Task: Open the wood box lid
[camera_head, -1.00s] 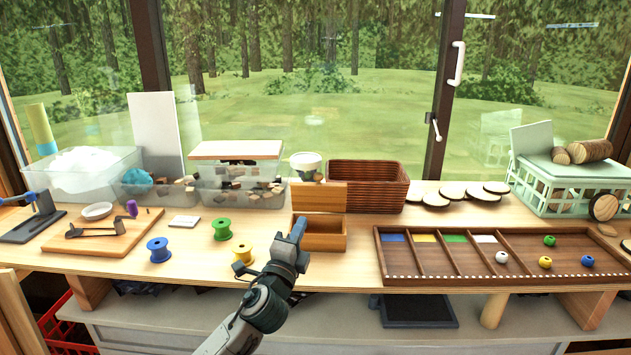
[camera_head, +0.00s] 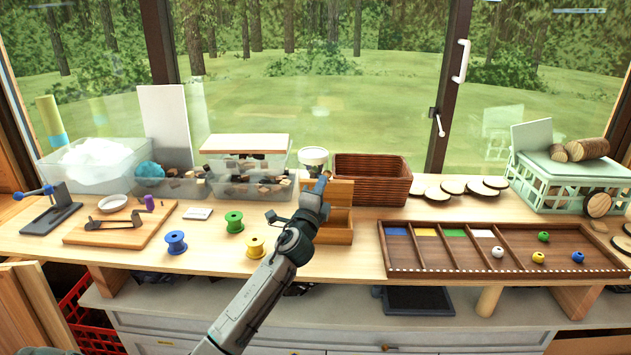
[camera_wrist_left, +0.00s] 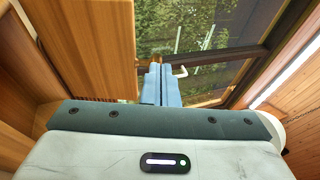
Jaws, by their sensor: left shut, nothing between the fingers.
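The small wood box (camera_head: 337,232) stands on the workbench, right of the yellow spool. Its lid (camera_head: 342,193) stands raised at the back, and the box front and part of the inside show. My left gripper (camera_head: 321,184) is shut and empty, in front of the left part of the lid and hiding some of it. I cannot tell whether it touches the lid. Its blue-grey fingers also show together in the left wrist view (camera_wrist_left: 161,84). My right gripper is not in view.
A dark wicker basket (camera_head: 372,180) and a white tub (camera_head: 313,158) stand behind the box. A compartment tray (camera_head: 440,262) lies close on the right. Blue, green and yellow spools (camera_head: 256,247) stand on the left. Clear bins (camera_head: 243,180) line the window.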

